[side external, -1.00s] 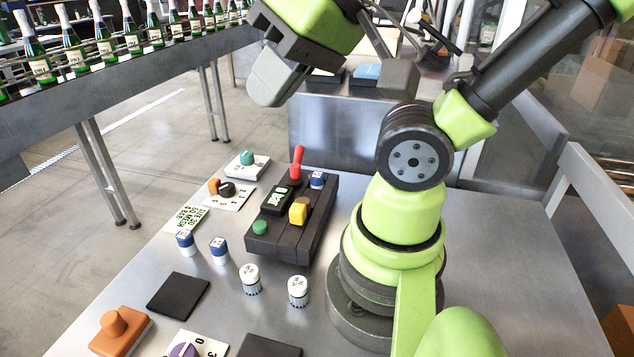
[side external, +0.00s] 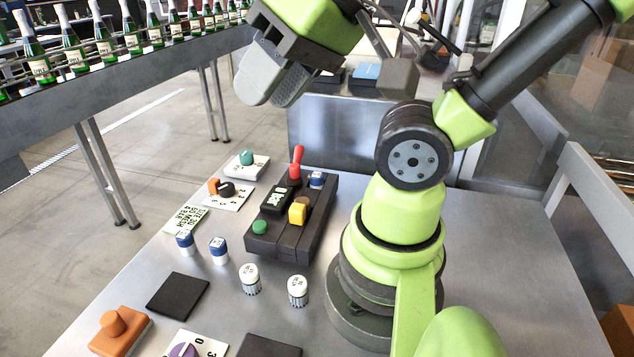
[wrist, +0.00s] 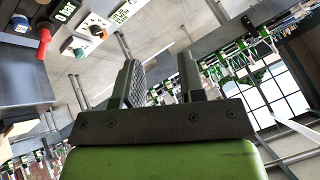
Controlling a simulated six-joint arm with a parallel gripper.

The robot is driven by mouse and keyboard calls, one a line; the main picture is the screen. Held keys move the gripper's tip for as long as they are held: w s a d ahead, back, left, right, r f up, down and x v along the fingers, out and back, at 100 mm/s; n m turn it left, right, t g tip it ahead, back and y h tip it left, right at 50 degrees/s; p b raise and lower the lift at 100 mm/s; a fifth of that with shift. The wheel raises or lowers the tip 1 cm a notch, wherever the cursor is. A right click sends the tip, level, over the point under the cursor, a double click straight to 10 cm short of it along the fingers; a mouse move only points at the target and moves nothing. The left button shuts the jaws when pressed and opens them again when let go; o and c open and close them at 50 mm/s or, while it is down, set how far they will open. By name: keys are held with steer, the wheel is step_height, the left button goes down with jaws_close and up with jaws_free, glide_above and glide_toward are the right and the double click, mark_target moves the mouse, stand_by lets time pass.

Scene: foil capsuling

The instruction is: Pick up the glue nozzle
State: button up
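My gripper (side external: 268,97) hangs high above the far part of the metal table, well clear of everything on it. Its two grey fingers stand apart with nothing between them. The wrist view also shows my gripper (wrist: 158,62) open and empty, facing the bottle line and windows. I cannot tell for certain which thing is the glue nozzle. A red upright handle (side external: 297,163) stands at the far end of the dark control box (side external: 290,238); it also shows in the wrist view (wrist: 44,42).
The box carries a yellow block (side external: 298,213) and a green button (side external: 260,227). Blue-white pieces (side external: 219,250), white cylinders (side external: 298,291), a black pad (side external: 178,296) and an orange block (side external: 121,331) lie nearer. A bottle conveyor (side external: 120,75) runs behind left. The table's right side is bare.

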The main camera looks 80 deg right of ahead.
steer(key=o, duration=0.4)
steer(key=shift+c, duration=0.2)
steer(key=n+g+h, duration=0.2)
steer(key=g, duration=0.5)
glide_above(316, 174)
steer(key=f, duration=1.9)
steer(key=shift+s+a+f, duration=0.1)
steer(key=shift+a+f, duration=0.05)
steer(key=shift+a, duration=0.05)
steer(key=shift+d+f, duration=0.15)
steer(key=shift+f, duration=3)
